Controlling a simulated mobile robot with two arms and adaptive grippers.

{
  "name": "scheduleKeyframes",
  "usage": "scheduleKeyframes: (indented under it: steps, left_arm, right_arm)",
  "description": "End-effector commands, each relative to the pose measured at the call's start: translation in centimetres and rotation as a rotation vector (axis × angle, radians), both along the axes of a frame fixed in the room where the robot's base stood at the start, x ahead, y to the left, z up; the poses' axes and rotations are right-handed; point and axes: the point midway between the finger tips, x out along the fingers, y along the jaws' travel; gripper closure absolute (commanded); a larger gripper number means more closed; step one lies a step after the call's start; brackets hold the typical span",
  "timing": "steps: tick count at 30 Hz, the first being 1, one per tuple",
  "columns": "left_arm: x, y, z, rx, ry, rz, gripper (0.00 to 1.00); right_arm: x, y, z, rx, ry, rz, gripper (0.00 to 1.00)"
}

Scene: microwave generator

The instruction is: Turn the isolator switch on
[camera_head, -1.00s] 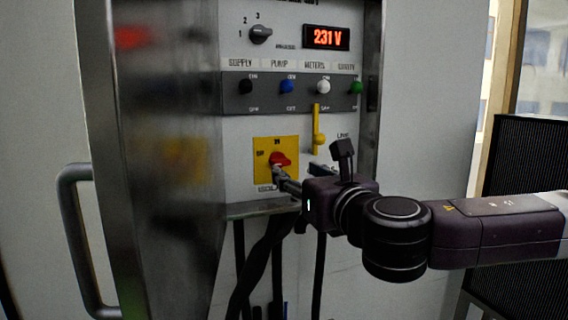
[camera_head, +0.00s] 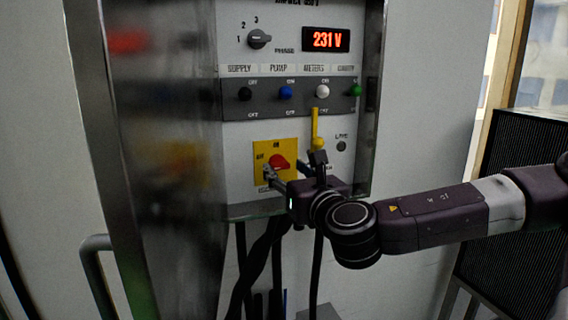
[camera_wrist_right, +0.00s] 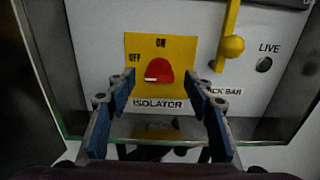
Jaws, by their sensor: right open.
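The isolator switch is a red knob (camera_head: 279,162) on a yellow plate (camera_head: 261,150) low on the panel. The knob (camera_wrist_right: 159,71) also shows in the right wrist view, below the ON label and right of OFF, with a white mark at its lower left. I cannot tell its exact setting. My right gripper (camera_head: 284,174) is open just in front of and below the plate. In the wrist view its fingers (camera_wrist_right: 166,80) stand on either side of the knob, with visible gaps and nothing between them. My left gripper is out of view.
A yellow lever with a ball (camera_head: 317,142) is close to the right of the plate. Several coloured toggles (camera_head: 286,93) and a rotary selector (camera_head: 259,39) sit above, beside a 231 V display (camera_head: 325,39). The metal door (camera_head: 165,160) stands at left; dark cables (camera_head: 262,265) hang below.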

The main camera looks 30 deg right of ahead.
Motion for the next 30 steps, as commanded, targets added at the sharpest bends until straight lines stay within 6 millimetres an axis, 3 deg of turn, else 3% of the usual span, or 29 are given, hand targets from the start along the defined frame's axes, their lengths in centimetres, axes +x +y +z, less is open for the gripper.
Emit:
scheduleKeyframes:
  steps: [6, 16, 27, 30]
  left_arm:
    - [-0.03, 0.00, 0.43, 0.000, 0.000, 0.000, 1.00]
    - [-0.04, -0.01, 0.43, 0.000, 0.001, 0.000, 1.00]
    - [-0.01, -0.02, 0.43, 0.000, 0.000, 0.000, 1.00]
    - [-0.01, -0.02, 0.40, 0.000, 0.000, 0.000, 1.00]
  right_arm:
    - [1.21, -0.23, 0.02, -0.001, 0.000, 0.001, 0.52]
    - [1.38, -0.26, 0.00, 0.000, 0.000, 0.002, 0.52]
    - [1.35, -0.28, -0.01, 0.000, 0.000, 0.001, 0.93]
    - [1.35, -0.28, -0.03, 0.001, 0.000, 0.001, 0.94]
